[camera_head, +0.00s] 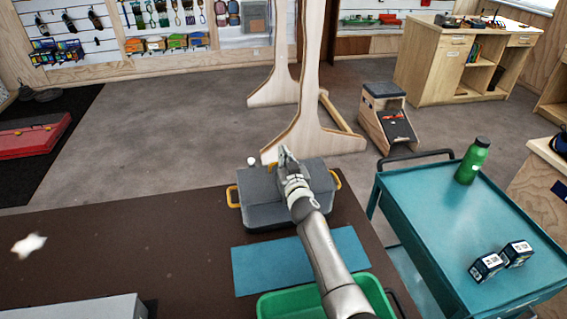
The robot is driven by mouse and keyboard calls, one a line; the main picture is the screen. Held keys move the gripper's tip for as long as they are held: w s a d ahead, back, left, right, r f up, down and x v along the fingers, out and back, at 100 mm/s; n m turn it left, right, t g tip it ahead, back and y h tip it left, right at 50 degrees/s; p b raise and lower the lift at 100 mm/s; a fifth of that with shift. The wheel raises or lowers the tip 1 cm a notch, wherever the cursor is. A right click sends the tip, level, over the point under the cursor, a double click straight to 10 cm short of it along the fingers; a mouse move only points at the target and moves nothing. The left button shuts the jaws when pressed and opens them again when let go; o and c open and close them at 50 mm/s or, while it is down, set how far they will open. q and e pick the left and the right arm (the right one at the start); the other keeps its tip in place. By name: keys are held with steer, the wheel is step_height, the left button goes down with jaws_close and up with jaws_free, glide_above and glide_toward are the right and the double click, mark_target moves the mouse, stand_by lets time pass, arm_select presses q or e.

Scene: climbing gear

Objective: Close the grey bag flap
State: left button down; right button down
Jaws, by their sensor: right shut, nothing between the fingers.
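The grey bag (259,211) sits on the dark brown table top near its far edge, with yellow handles at its left and right sides. Its grey top panel (262,185) looks roughly flat, but my arm covers part of it, so I cannot tell whether the flap is fully down. My right gripper (285,155) is shut and empty over the far side of the bag. I cannot tell whether its fingertips touch the flap. My left gripper is not in view.
A blue mat (257,268) and a green bin (277,304) lie nearer on the table (130,235). A teal cart (430,230) with a green bottle (472,161) and two small boxes stands right. A wooden frame (310,120) rises behind. The table's left is mostly clear.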

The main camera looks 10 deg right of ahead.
steer(key=shift+w+f, duration=0.15)
steer(key=shift+f, duration=0.4)
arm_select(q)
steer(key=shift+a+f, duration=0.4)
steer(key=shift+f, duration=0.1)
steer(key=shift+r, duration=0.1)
arm_select(e)
steer(key=shift+w+f, duration=0.1)
steer(key=shift+w, duration=0.05)
steer(key=shift+w+f+p, duration=0.1)
steer(key=shift+f+p, duration=0.2)
steer(key=shift+p, duration=0.05)
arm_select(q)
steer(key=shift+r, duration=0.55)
arm_select(e)
steer(key=shift+f+g, duration=0.4)
steer(key=shift+f, duration=0.05)
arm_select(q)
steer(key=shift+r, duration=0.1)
